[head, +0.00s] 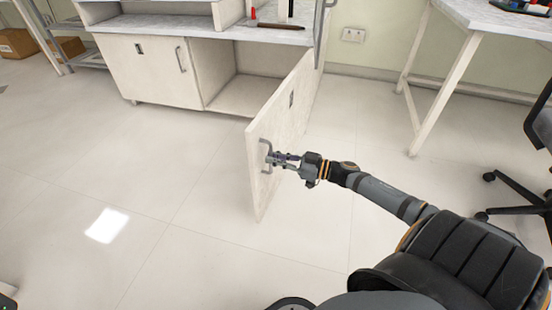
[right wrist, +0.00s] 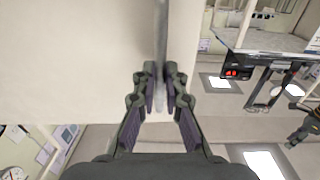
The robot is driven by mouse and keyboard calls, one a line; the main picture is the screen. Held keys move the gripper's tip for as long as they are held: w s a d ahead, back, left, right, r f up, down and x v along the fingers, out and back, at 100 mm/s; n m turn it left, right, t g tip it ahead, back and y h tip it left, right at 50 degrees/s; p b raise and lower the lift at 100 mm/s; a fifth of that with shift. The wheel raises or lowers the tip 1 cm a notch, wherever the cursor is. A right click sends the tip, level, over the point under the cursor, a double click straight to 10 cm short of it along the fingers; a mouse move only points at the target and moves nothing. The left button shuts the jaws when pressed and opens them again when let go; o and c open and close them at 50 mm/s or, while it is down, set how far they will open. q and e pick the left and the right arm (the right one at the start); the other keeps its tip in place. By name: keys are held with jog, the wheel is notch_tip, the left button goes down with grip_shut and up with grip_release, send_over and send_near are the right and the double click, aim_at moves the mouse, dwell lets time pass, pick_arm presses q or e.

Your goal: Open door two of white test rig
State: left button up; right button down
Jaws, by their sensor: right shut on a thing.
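The white test rig (head: 155,75) is a low white cabinet with a grey top at the upper left. Its right-hand door (head: 285,130) stands wide open, swung out towards me, and shows the bare inside (head: 250,95). My right gripper (head: 272,157) is shut on that door's metal handle (head: 264,150). In the right wrist view the fingers (right wrist: 160,75) close on the upright handle bar (right wrist: 161,50) beside the door panel (right wrist: 75,60). The left door with its own handle (head: 181,60) is closed. My left gripper is not in view.
A table (head: 495,18) with white legs stands at the upper right. A black wheeled chair (head: 540,120) is at the right edge. Small items, one red (head: 253,14), lie on the rig's top. The floor (head: 150,200) left of the open door is clear.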

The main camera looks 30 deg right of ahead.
jog(key=shift+w+d, duration=0.15)
jog(key=shift+d, duration=0.05)
jog(key=c, duration=1.4)
grip_release()
jog(key=v, duration=0.7)
jog(key=shift+s, duration=0.25)
jog(key=shift+d, duration=0.1)
